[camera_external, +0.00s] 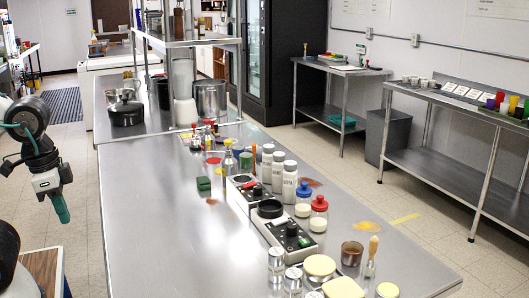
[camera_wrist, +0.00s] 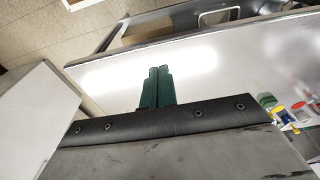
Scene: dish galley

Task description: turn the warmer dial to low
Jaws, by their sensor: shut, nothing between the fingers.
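Two white-topped appliance units with dark sides stand in a row on the steel table in the external view. The nearer unit (camera_external: 305,246) carries a black dial (camera_external: 291,229); the farther unit (camera_external: 236,191) has dark controls on top. I cannot read any marks, so I cannot tell which is the warmer or how a dial is set. My gripper (camera_external: 61,212) hangs at the left, off the table's left edge and well apart from the units. In the wrist view its green fingers (camera_wrist: 157,87) are together and empty, with bare steel behind them.
The long steel table (camera_external: 165,225) has a wide clear area on its left. White shaker bottles (camera_external: 289,182), red- and blue-lidded jars (camera_external: 318,214) and silver cans (camera_external: 276,262) crowd around the units. A black pot (camera_external: 126,112) and a shelf stand at the back.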

